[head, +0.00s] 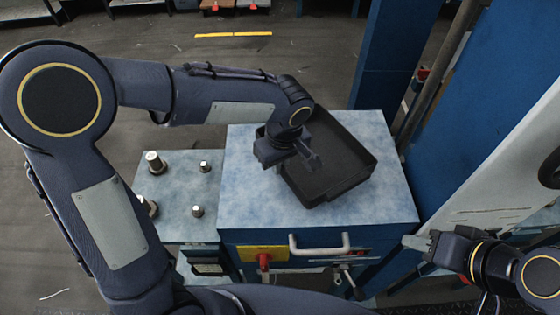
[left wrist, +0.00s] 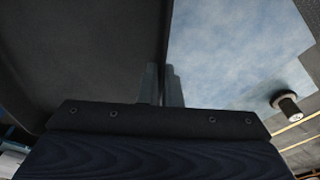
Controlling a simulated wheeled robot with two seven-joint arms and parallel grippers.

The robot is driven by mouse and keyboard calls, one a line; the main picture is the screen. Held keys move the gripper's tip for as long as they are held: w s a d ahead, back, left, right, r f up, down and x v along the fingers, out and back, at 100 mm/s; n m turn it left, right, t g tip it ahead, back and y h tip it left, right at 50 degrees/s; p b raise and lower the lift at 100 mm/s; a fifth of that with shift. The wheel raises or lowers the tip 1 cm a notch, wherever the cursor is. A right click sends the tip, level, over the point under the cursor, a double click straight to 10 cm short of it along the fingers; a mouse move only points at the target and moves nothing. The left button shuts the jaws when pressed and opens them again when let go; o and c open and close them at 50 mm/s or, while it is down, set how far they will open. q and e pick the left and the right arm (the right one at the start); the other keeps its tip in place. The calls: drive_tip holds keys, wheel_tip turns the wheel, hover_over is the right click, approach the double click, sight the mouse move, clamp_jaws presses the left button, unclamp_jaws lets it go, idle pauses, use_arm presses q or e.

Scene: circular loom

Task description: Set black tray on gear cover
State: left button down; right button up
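The black tray (head: 345,180) is a shallow open box. It sits at an angle over the pale blue gear cover (head: 245,205), its far corner near the cover's back edge; I cannot tell whether its whole base touches. My left gripper (head: 300,163) is at the tray's left wall and hides part of it. In the left wrist view, the fingers (left wrist: 161,85) are close together on either side of the wall of the tray (left wrist: 85,50), with the cover (left wrist: 235,50) to the right. My right gripper (head: 420,241) is right of the cover's front corner, away from the tray; its finger gap is unclear.
A lower pale blue surface with several metal studs (head: 155,162) adjoins the cover on the left. A white handle (head: 318,246) and a red knob (head: 263,260) are on the front. A blue post (head: 388,60) and machine panels stand at the right. The cover's left part is bare.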

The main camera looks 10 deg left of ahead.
use_arm(q)
drive_tip(key=shift+f+b, duration=0.5)
drive_tip(key=shift+f, duration=0.05)
drive_tip(key=c, duration=1.5)
unclamp_jaws()
drive_tip(key=shift+r, duration=0.1)
drive_tip(key=shift+c, duration=0.2)
drive_tip(key=r, duration=0.7)
drive_tip(key=shift+s+d+r+b, duration=0.3)
drive_tip(key=shift+s+r, duration=0.1)
